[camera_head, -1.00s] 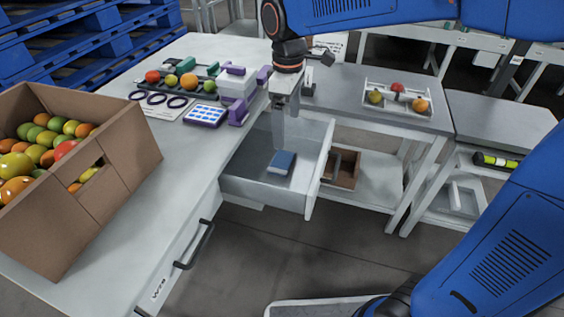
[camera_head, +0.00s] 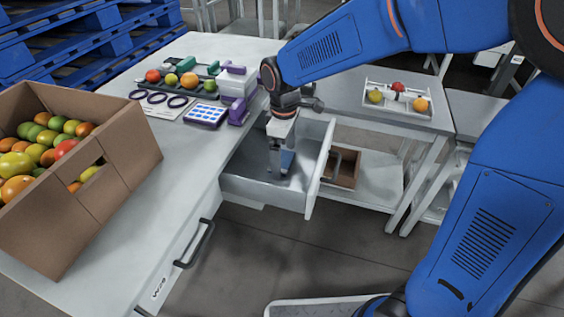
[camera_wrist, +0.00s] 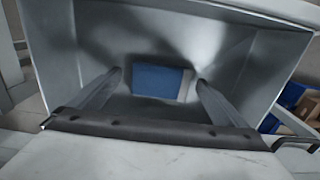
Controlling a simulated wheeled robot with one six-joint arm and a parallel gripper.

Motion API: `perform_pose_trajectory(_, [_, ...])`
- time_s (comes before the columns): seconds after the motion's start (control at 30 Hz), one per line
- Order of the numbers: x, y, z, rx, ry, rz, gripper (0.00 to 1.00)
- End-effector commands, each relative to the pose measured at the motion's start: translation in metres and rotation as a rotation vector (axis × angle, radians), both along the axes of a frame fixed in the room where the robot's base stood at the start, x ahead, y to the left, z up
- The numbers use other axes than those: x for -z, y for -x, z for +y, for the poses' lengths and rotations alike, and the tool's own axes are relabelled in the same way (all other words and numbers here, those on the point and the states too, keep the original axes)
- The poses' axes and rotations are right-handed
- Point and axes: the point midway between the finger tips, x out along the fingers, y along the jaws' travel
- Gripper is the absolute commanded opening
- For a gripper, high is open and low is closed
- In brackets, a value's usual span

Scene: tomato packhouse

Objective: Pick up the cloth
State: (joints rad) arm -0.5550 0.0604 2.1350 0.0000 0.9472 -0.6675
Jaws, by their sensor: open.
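The cloth (camera_head: 287,160) is a small folded blue piece with a pale edge, lying on the floor of the open drawer (camera_head: 246,190). In the wrist view the cloth (camera_wrist: 158,82) lies flat between and beyond my two fingers. My gripper (camera_head: 278,172) points down into the drawer, above the cloth, and hides part of it in the head view. In the wrist view my gripper (camera_wrist: 158,80) is open, its fingers spread on either side of the cloth with nothing held. I cannot tell how high the fingertips are above the drawer floor.
The drawer walls surround my gripper closely. Purple-and-white equipment (camera_head: 237,85) and a blue-and-white pad (camera_head: 206,115) stand on the worktop beside the drawer. A cardboard box (camera_head: 120,165) of tomatoes stands at left. A side table (camera_head: 350,105) bears a white tray (camera_head: 398,111) with several fruits.

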Motion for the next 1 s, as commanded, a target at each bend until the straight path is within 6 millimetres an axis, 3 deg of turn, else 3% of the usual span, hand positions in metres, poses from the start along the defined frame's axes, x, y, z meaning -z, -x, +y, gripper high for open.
perform_pose_trajectory(0.33, [0.006,0.0,0.0,0.0,-0.001,-0.001,0.94])
perform_pose_trajectory(0.5, [0.006,0.0,0.0,0.0,-0.001,-0.001,0.54])
perform_pose_trajectory(0.83, [0.003,0.0,0.0,0.0,-0.002,-0.002,0.53])
perform_pose_trajectory(1.0, [-0.016,-0.001,0.0,0.0,-0.003,-0.004,0.53])
